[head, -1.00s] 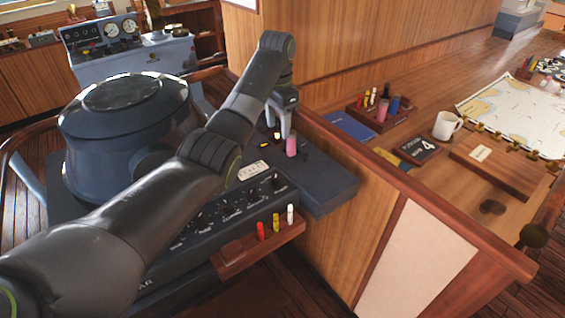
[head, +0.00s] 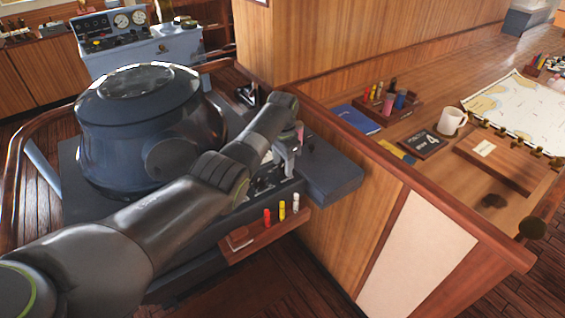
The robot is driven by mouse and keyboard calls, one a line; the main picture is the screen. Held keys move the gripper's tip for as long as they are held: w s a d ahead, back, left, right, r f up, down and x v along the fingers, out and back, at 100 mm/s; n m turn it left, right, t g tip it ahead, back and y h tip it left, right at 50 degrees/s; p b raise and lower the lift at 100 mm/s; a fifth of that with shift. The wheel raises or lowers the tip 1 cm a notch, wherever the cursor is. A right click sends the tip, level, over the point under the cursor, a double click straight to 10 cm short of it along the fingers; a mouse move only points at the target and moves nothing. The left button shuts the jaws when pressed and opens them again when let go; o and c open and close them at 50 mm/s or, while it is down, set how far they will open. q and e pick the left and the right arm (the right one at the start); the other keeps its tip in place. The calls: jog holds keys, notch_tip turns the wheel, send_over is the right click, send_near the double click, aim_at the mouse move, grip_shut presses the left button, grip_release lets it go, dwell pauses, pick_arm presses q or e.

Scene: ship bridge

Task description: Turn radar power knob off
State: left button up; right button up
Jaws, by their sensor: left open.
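The radar console (head: 70,160) is a dark blue-grey unit with a large round hood (head: 140,105) on top. Its sloped control panel (head: 262,186) faces front right, and a row of knobs runs along it. My left arm covers most of this panel, so only a few knobs at its right end show, and I cannot tell which one is the power knob. My left gripper (head: 289,172) is open and points down over the right end of the panel, close to the knobs. Whether it touches one cannot be told. My right gripper is not in view.
A wooden marker holder (head: 250,243) with red, yellow and white markers sits just below the panel. A pink cylinder (head: 300,130) stands behind my gripper. A wooden partition (head: 350,225) and a chart table with a mug (head: 452,121) and chart (head: 505,100) lie to the right.

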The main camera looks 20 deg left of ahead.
pick_arm(q)
jog(key=shift+f, duration=0.4)
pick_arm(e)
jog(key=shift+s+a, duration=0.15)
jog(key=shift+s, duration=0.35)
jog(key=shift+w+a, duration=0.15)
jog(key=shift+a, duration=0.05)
pick_arm(q)
jog(key=c, duration=1)
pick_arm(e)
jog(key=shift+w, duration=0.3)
